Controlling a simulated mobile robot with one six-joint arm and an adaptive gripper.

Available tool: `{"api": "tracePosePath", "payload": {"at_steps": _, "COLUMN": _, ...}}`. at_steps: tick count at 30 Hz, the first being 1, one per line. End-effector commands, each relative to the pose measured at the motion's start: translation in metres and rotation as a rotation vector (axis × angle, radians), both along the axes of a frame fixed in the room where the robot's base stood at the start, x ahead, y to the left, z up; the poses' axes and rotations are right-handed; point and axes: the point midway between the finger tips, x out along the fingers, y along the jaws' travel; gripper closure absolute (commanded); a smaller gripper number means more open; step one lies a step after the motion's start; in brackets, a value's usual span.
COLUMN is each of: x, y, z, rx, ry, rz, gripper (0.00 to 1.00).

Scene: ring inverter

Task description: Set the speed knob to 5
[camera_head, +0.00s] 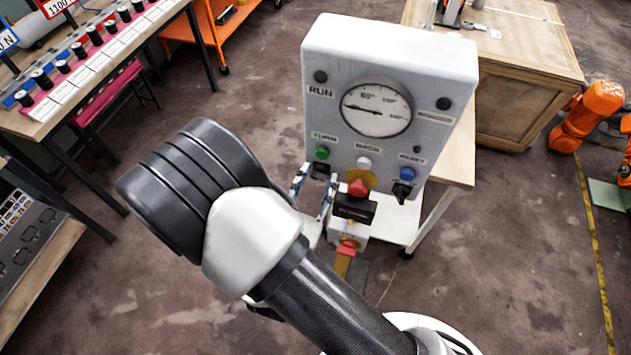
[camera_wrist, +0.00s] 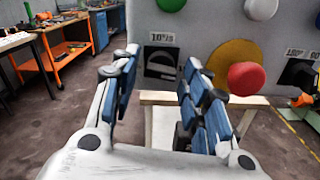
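The control panel (camera_head: 390,60) is a white upright box with a round gauge (camera_head: 376,108). A black dial (camera_wrist: 162,66) under a small label sits low on its face, below the green button (camera_head: 322,153); in the head view the dial is partly hidden by my fingers. Another black knob (camera_head: 402,191) is below the blue button (camera_head: 405,172). I cannot read which knob is marked speed. My gripper (camera_wrist: 156,70) is open and empty, its blue-padded fingers pointing at the panel. In the wrist view the dial shows between the fingers; contact is not visible.
A red mushroom button (camera_wrist: 245,78) on a yellow disc is close right of my right finger. A white button (camera_wrist: 261,8) is above it. A second red button (camera_head: 347,247) is lower down. A wooden crate (camera_head: 520,110) and orange robot arm (camera_head: 590,110) are behind right.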

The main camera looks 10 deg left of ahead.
Motion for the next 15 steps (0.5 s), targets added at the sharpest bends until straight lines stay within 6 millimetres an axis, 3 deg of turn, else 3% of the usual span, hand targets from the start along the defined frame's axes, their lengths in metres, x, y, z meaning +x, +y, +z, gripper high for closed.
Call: {"api": "tracePosePath", "payload": {"at_steps": 15, "x": -0.0002, "y": -0.0001, "z": -0.0001, "rx": 0.000, "ry": 0.000, "rz": 0.000, "gripper": 0.95}}
